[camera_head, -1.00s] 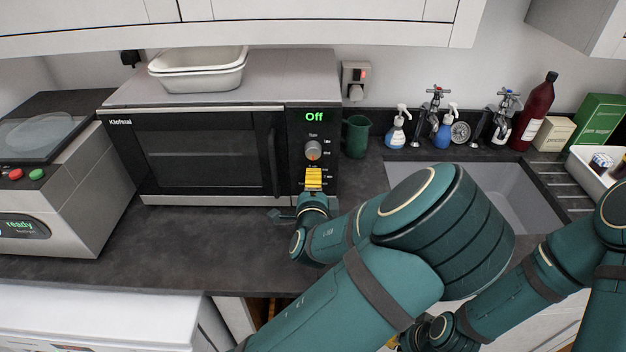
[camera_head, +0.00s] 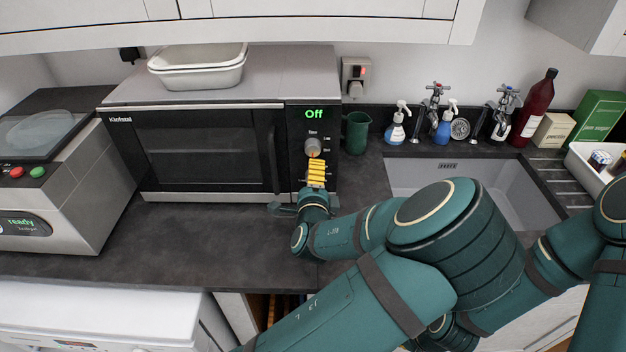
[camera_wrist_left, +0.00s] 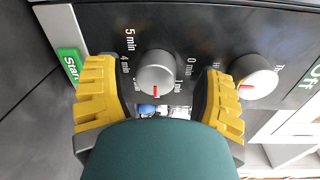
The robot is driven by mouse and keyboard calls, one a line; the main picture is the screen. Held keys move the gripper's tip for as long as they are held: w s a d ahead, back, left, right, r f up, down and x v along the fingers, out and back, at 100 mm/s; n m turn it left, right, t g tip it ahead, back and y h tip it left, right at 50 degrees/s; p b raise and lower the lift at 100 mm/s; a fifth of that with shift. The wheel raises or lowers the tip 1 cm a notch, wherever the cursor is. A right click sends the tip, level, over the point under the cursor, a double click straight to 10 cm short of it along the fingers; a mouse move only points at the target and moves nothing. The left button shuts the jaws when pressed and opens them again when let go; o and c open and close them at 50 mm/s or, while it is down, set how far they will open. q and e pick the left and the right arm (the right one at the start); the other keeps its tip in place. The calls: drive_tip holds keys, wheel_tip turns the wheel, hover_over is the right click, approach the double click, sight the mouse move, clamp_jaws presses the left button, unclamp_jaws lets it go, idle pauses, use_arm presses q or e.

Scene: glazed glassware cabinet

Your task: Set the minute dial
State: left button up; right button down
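The minute dial (camera_wrist_left: 155,73) is a round silver knob on the black microwave panel, with minute labels around it. Its red mark points down in the left wrist view. My left gripper (camera_wrist_left: 160,85) is open, with one yellow finger on each side of the dial and a gap showing on both sides. In the head view my left gripper (camera_head: 316,174) is at the panel and hides the minute dial. The microwave (camera_head: 205,150) display (camera_head: 315,114) reads "Off". My right gripper is hidden behind my arms.
A second knob (camera_wrist_left: 255,76) sits close beside the right finger; it also shows in the head view (camera_head: 313,147). A green Start button (camera_wrist_left: 70,63) is near the left finger. A green mug (camera_head: 356,133) stands right of the microwave. The counter (camera_head: 200,235) in front is clear.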

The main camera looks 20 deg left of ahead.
use_arm(q)
drive_tip(key=shift+s+f, duration=0.1)
drive_tip(key=shift+s, duration=0.05)
drive_tip(key=v, duration=0.7)
drive_tip(key=shift+s, duration=0.2)
drive_tip(key=shift+d, duration=0.1)
idle(0.3)
